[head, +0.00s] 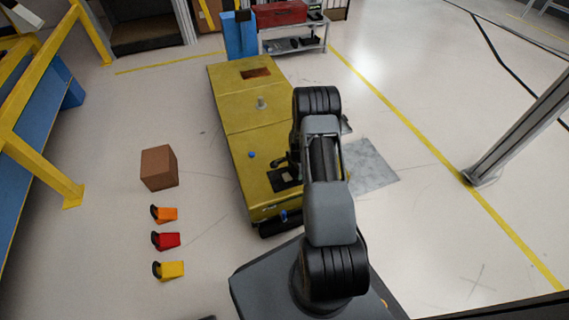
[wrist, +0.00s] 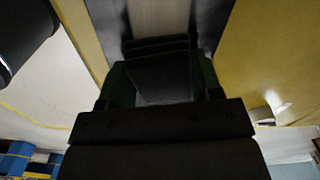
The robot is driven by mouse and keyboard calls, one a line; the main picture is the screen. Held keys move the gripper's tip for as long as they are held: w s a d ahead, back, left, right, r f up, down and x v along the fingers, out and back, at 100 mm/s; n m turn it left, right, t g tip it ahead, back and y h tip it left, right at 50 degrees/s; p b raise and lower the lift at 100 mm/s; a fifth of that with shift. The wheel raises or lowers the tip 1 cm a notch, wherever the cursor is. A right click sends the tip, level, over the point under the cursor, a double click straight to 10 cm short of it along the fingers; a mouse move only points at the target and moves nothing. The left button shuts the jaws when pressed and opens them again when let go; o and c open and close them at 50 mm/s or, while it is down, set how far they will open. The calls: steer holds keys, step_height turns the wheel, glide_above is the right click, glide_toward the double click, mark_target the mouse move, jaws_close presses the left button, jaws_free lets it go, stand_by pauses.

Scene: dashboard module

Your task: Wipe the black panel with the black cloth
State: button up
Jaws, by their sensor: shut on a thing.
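The black panel (head: 287,179) is a dark patch set in the near end of the long yellow module, partly hidden behind my arm. My gripper (wrist: 160,75) is shut on a folded black cloth (wrist: 157,82), which shows between its dark green fingers in the wrist view. In the head view my arm reaches over the right side of the module near the panel, and it hides most of the gripper and the cloth. I cannot tell whether the cloth touches the panel.
The yellow module (head: 232,125) has a grey knob (head: 261,103) and a small blue knob (head: 252,155). A brown box (head: 159,167) and orange, red and yellow items (head: 168,241) stand on the floor to the left. The floor to the right is mostly open.

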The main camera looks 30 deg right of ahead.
mark_target(284, 178)
steer(key=shift+s+d+b, duration=0.2)
steer(key=shift+d+b, duration=0.05)
steer(key=shift+d, duration=0.9)
steer(key=shift+s+d+b, duration=0.15)
steer(key=shift+d+b, duration=0.05)
steer(key=shift+d, duration=0.95)
steer(key=shift+a, duration=0.2)
steer(key=shift+w+a+p, duration=0.25)
steer(key=shift+a+p, duration=0.05)
steer(key=shift+a, duration=1.35)
steer(key=shift+w+a+p, duration=0.25)
steer(key=shift+a+p, duration=0.05)
steer(key=shift+a, duration=1.3)
steer(key=shift+w+a+p, duration=0.25)
steer(key=shift+a+p, duration=0.05)
steer(key=shift+a, duration=1.35)
steer(key=r, duration=0.1)
steer(key=r+p, duration=0.1)
steer(key=shift+a+r+p, duration=0.3)
steer(key=shift+a+r, duration=0.05)
steer(key=shift+r+p, duration=1.9)
steer(key=shift+r, duration=0.8)
